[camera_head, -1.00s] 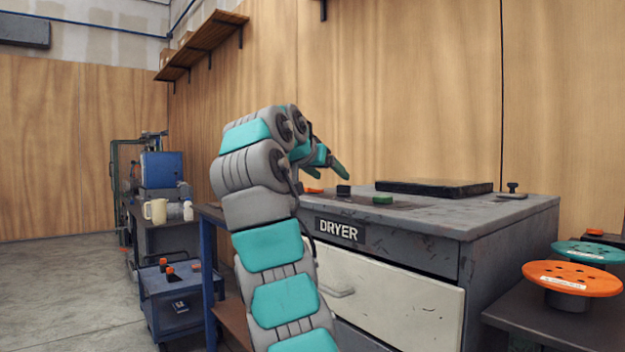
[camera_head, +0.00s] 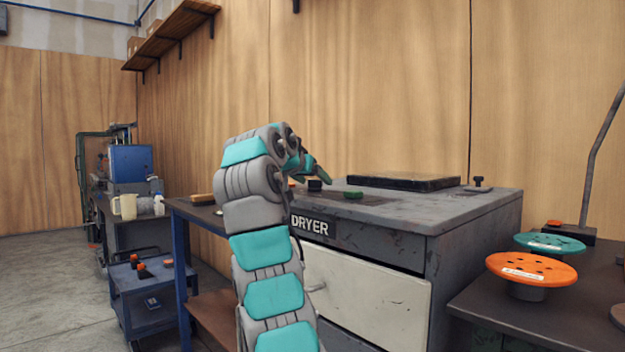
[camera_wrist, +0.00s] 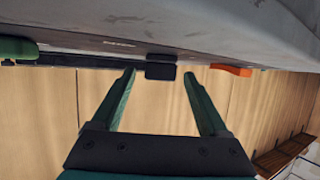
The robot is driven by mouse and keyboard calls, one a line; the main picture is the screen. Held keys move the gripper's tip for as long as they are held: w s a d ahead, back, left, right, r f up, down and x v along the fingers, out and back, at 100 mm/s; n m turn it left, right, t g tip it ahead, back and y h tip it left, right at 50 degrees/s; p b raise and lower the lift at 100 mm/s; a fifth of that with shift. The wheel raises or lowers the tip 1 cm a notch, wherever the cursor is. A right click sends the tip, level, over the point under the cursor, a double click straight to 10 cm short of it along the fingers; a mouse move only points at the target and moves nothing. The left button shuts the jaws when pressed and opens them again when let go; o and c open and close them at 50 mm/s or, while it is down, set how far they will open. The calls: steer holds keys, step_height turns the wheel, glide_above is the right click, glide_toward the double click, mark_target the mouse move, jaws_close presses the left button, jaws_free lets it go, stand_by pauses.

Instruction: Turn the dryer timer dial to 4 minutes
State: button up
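The grey dryer (camera_head: 400,215), labelled DRYER, has a black knob (camera_head: 314,185), a green control (camera_head: 353,194) and an orange control (camera_head: 291,182) on top. I cannot tell which is the timer dial, and no minute marks are readable. My gripper (camera_wrist: 159,76) is open and empty, its two teal fingers pointing toward the dryer top. In the upside-down wrist view, the black knob (camera_wrist: 160,71) lies between the fingertips in the picture; contact is not visible. The green control (camera_wrist: 18,48) is left and the orange control (camera_wrist: 231,70) right. My arm partly hides the dryer in the head view.
A flat dark slab (camera_head: 405,182) and a small black knob-like piece (camera_head: 478,184) sit farther back on the dryer. A side table holds an orange disc (camera_head: 530,268) and a teal disc (camera_head: 549,243). A blue cart (camera_head: 150,285) stands left, beside open floor.

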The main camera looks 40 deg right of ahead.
jaws_close()
steer(key=shift+f+n+t+b, duration=0.2)
steer(key=shift+n+t+b, duration=0.25)
steer(key=shift+b, duration=0.35)
steer(key=shift+r+y, duration=0.1)
steer(key=shift+y, duration=0.2)
steer(key=shift+n+t, duration=0.25)
jaws_free()
steer(key=shift+r, duration=0.1)
steer(key=shift+s, duration=0.1)
steer(key=shift+b+v, duration=0.65)
steer(key=shift+v, duration=3.15)
